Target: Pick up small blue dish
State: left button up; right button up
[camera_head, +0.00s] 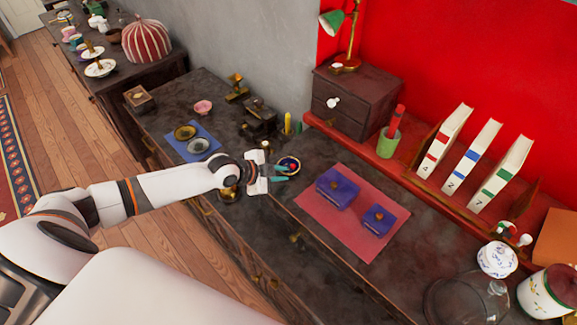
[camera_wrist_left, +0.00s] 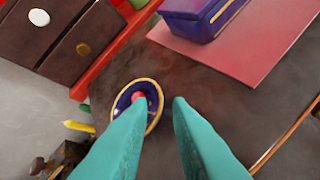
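The small blue dish (camera_head: 288,161) has a gold rim and a red spot or object in its middle. It rests on the dark cabinet top, left of the pink mat. My left gripper (camera_head: 281,173) is open beside it, with teal fingers apart. In the left wrist view the dish (camera_wrist_left: 149,88) lies behind the left-hand finger, which covers its lower part. The other finger of the gripper (camera_wrist_left: 160,100) is to the right of the rim, over bare surface. I cannot tell whether a finger touches the dish. My right gripper is not in view.
Two blue boxes (camera_head: 337,188) sit on the pink mat (camera_head: 341,233) to the right. A small drawer chest (camera_head: 352,100) stands behind. A blue mat (camera_head: 181,149) with two small dishes and a dark stand (camera_head: 259,119) are to the left.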

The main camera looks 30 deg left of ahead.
aim_at(289, 173)
pick_arm(q)
jog(key=shift+x, duration=1.6)
jog(key=shift+r, duration=0.1)
grip_shut()
jog(key=shift+a, duration=0.1)
